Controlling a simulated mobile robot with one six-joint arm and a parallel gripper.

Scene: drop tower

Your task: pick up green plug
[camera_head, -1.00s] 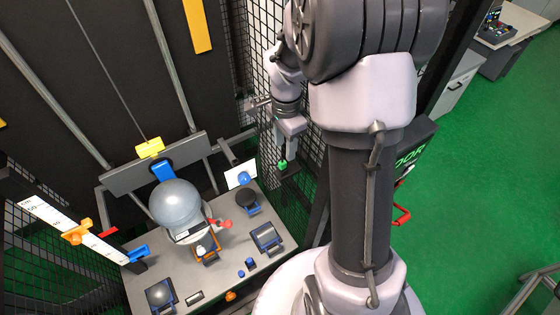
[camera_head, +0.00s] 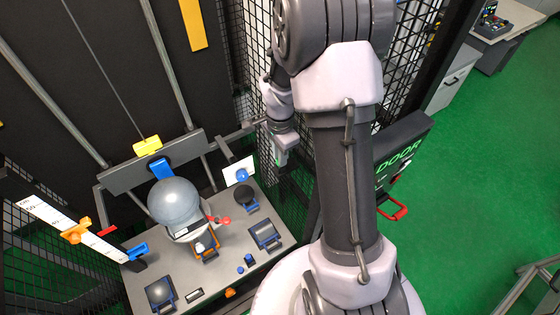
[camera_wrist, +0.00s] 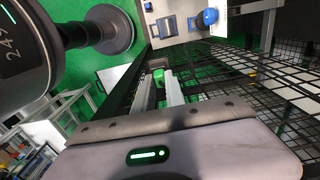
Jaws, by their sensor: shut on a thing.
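The green plug (camera_wrist: 158,77) shows in the wrist view, between the two pale fingers of my gripper (camera_wrist: 159,90). The fingers are shut on it, and its far part is partly hidden by them. In the head view my gripper (camera_head: 281,158) hangs in front of the mesh wall, right of the grey bench and above its level. The plug is mostly hidden by the gripper there.
The grey bench (camera_head: 215,262) carries a large grey ball (camera_head: 174,203), a white card (camera_head: 238,171) and several small devices. Black mesh (camera_head: 262,70) stands close behind my arm. A dark box marked DOOR (camera_head: 400,150) with a red handle (camera_head: 394,212) is at the right. Green floor lies open beyond.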

